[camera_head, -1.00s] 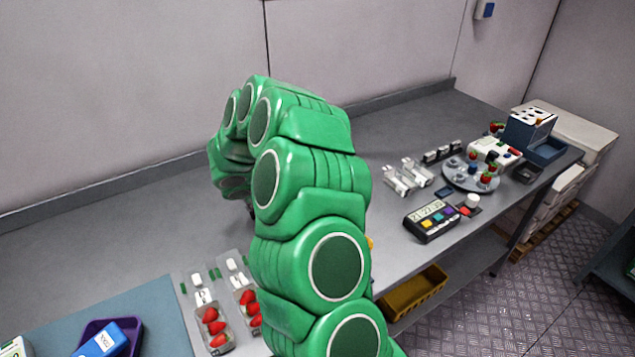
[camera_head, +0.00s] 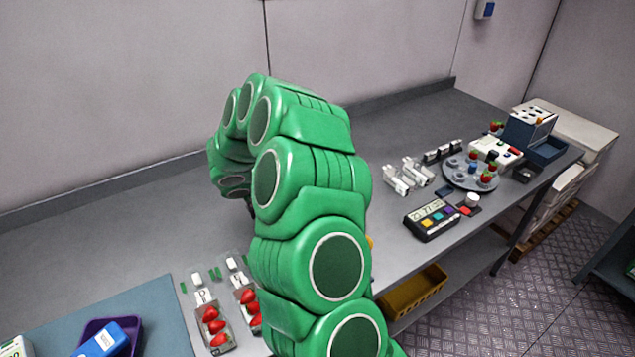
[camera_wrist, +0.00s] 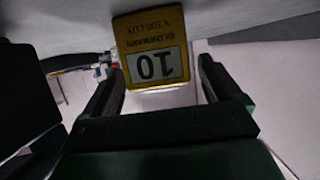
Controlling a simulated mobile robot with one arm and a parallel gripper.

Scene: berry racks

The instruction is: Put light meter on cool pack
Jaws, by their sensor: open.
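In the wrist view, a yellow light meter (camera_wrist: 124,40) with a pale display reading "10" appears upside down. My gripper (camera_wrist: 161,68) is open, with one dark finger at each side of the meter's lower part. I cannot tell whether either finger touches it. In the head view, my green arm hides the gripper and most of what lies behind it. A blue pack with a white label (camera_head: 103,341), possibly the cool pack, lies in a purple tray (camera_head: 134,328) at the lower left, far from the gripper.
Two clear trays of strawberries (camera_head: 211,315) lie left of my arm. To the right are a dark timer box with coloured buttons (camera_head: 432,222), white clips (camera_head: 409,176) and a round grey plate (camera_head: 470,174). The grey worktop (camera_head: 90,250) is bare towards the back left.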

